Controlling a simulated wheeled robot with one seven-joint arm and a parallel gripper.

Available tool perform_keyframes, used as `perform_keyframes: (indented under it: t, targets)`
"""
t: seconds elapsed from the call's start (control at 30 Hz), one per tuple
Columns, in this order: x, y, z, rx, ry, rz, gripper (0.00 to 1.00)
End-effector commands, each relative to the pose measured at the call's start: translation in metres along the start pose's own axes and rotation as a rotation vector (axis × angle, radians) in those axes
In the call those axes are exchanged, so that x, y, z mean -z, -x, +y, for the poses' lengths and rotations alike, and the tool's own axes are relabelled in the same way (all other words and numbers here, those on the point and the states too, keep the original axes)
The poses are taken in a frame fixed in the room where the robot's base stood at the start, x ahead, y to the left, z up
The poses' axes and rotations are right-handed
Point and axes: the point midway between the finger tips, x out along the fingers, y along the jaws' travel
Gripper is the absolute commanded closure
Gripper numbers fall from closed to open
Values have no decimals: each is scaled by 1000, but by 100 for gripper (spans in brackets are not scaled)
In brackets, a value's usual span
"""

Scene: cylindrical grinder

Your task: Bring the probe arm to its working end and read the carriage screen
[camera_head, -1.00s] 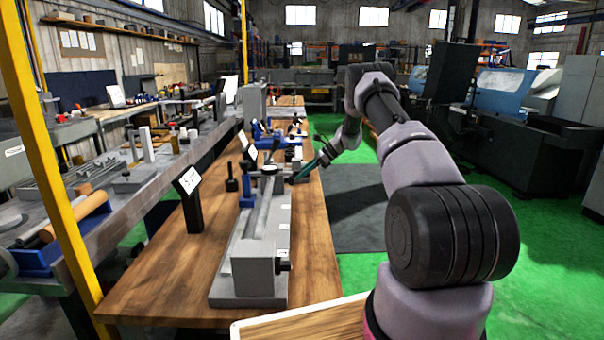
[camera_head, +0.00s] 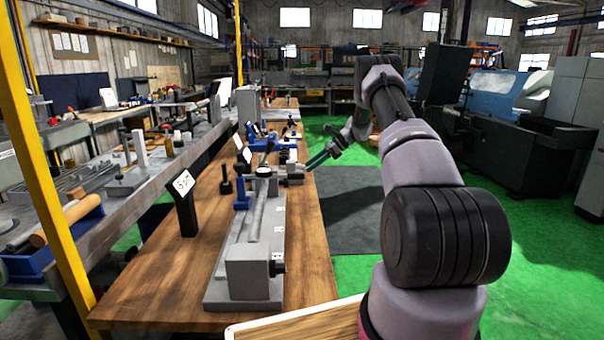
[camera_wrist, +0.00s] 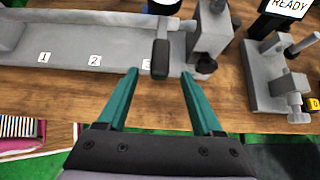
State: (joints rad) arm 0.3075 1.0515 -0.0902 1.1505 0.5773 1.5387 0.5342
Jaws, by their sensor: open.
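The grey fixture (camera_head: 240,292) on the wooden bench has a long bed with a dial (camera_head: 264,171) and a blue post (camera_head: 243,196) near its far end. In the wrist view its bed (camera_wrist: 70,62) carries labels 1 and 2; a third label is partly hidden. A dark handle (camera_wrist: 160,60), which may belong to the probe arm, stands near the fingertips, between them in the picture; contact is not visible. My gripper (camera_wrist: 158,77) is open, with teal fingers. It also shows in the head view (camera_head: 312,165), right of the fixture's far end. A screen reading READY (camera_wrist: 288,6) is cut off at the top right.
A black stand with a tilted panel (camera_head: 183,184) stands left of the fixture; its text is too small to read. A second grey fixture (camera_wrist: 275,85) sits to the right in the wrist view. A yellow post (camera_head: 45,170) rises left of the bench.

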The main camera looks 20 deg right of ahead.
Motion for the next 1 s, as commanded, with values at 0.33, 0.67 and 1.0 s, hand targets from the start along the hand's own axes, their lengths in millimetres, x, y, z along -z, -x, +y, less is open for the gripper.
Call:
perform_keyframes:
  t: [0.33, 0.67, 1.0]
  targets:
    - [0, 30, 0, -1, 0, 0, 32]
    - [0, 30, 0, -1, 0, 0, 32]
    - [0, 30, 0, -1, 0, 0, 32]
